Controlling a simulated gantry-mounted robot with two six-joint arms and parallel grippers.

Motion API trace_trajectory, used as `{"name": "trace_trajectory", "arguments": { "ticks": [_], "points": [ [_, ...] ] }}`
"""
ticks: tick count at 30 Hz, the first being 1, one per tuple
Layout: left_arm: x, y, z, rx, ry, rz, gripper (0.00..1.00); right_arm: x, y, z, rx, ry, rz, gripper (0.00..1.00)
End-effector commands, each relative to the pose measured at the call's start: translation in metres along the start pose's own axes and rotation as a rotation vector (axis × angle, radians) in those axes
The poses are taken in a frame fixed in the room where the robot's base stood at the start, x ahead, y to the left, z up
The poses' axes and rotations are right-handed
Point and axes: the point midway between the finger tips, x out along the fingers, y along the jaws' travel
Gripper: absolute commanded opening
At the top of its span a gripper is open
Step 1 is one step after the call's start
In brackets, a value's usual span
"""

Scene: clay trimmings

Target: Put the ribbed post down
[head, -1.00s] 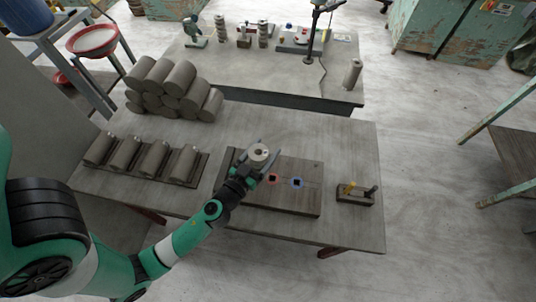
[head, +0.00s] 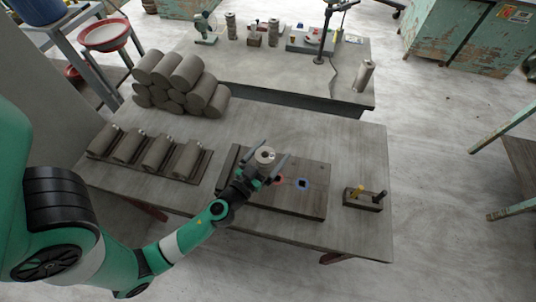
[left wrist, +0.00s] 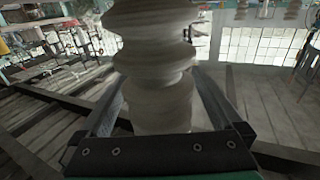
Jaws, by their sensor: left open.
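The ribbed post (head: 265,156) is pale and ribbed. In the head view I see its round top with a small dark hole in the middle. It appears upright on the dark board (head: 312,206) on the near table. In the left wrist view the post (left wrist: 155,65) fills the middle, and its lower end is hidden behind the gripper body. My left gripper (head: 273,158) is open, with one finger on each side of the post. I cannot tell whether a finger still touches it. My right gripper is in neither view.
Red-edged (head: 278,181) and blue-edged (head: 302,184) square marks lie on the board right of the post. A small wooden holder (head: 362,203) stands further right. A rack of clay cylinders (head: 148,163) and a cylinder stack (head: 182,85) stand left. Bare tabletop lies behind the board.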

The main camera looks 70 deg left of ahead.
Motion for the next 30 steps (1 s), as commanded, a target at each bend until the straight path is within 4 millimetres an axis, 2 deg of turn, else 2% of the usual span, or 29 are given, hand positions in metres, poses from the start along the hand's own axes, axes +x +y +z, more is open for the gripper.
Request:
{"name": "trace_trajectory", "arguments": {
  "ticks": [2, 5, 8, 12, 16, 22, 30],
  "points": [
    [0.000, 0.000, -0.006, 0.002, 0.000, 0.000, 1.00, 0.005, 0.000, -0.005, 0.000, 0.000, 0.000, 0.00],
    [-0.015, 0.001, 0.001, 0.001, -0.002, 0.003, 1.00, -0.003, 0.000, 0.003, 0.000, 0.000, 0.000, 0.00],
    [-0.038, 0.002, 0.004, 0.001, -0.003, 0.006, 1.00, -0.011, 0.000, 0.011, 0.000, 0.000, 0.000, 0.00],
    [-0.079, 0.002, 0.006, 0.003, -0.003, 0.011, 1.00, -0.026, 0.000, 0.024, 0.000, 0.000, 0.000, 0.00],
    [-0.102, 0.002, 0.001, 0.002, -0.002, 0.010, 1.00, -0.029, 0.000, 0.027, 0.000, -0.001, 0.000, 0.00],
    [-0.117, 0.001, -0.002, 0.002, -0.002, 0.004, 1.00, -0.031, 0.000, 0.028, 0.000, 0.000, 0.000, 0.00],
    [-0.120, 0.000, -0.003, 0.000, 0.000, 0.000, 1.00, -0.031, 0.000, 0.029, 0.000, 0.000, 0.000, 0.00]
  ]
}}
